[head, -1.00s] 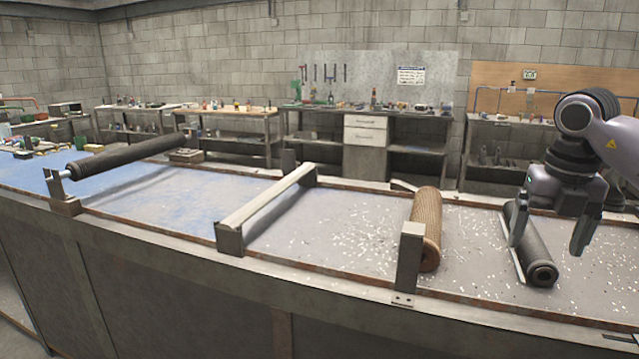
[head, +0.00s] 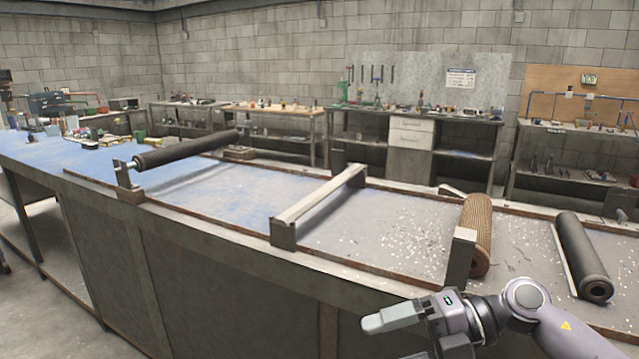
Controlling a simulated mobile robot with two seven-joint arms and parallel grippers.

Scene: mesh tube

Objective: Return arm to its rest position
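My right gripper (head: 388,338) is at the lower edge of the head view, in front of the bench, with its fingers pointing left. One finger shows clearly and the other is partly cut off by the frame edge; they look apart, with nothing between them. The tan mesh tube (head: 478,232) lies on the bench beside a metal post (head: 460,257). A dark roller (head: 580,250) lies on the bench to its right, with no gripper touching it. My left gripper is not in view.
The long bench (head: 225,200) has a raised front edge. A metal crossbar (head: 322,195) spans its middle, and another dark roller (head: 188,149) rests on supports to the left. Small pale bits are scattered on the right part. Shelves and tool tables stand behind.

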